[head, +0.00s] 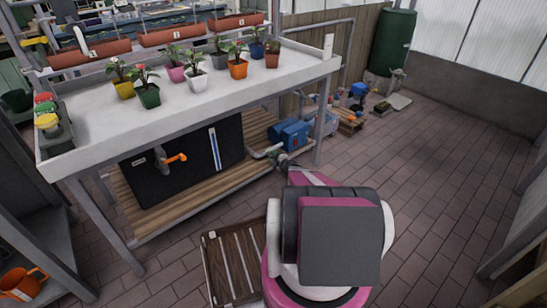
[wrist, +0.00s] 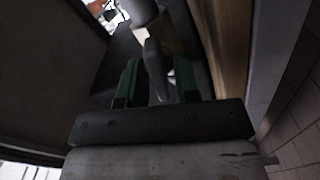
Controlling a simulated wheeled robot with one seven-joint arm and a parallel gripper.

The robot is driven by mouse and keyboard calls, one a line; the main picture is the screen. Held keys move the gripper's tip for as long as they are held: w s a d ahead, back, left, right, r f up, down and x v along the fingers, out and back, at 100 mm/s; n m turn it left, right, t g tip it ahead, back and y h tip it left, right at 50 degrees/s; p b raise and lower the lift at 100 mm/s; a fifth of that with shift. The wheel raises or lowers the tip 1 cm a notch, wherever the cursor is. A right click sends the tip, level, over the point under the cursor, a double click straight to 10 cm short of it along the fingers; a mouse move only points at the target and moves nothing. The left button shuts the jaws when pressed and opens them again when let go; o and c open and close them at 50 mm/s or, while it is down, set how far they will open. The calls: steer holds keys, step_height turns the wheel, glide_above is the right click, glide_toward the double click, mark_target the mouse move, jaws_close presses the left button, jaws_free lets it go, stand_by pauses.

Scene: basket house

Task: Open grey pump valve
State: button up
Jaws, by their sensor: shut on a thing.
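In the wrist view, my gripper (wrist: 156,82) has its two green fingers on either side of a grey lever-like part (wrist: 153,58). The gripper is shut on this part, which I take to be the grey pump valve's handle. A rounded grey pipe piece (wrist: 143,12) shows just above it. In the head view, a blue pump (head: 291,134) sits on the wooden lower shelf, with a grey pipe (head: 264,152) at its left. My arm covers the area in front of the pump, so the gripper and the valve are not clear there.
A black tank (head: 200,165) with an orange-handled tap (head: 175,158) stands on the shelf, left of the pump. Potted flowers stand on the white table (head: 215,100) above. A wooden crate (head: 222,262) lies beside my base. The tiled floor (head: 440,180) at right is clear.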

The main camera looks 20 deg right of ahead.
steer(key=shift+s+f+n, duration=0.1)
steer(key=shift+f+n, duration=0.05)
steer(key=shift+n, duration=1.45)
steer(key=o, duration=0.6)
steer(key=v, duration=1)
steer(key=shift+s, duration=0.35)
steer(key=shift+d, duration=0.1)
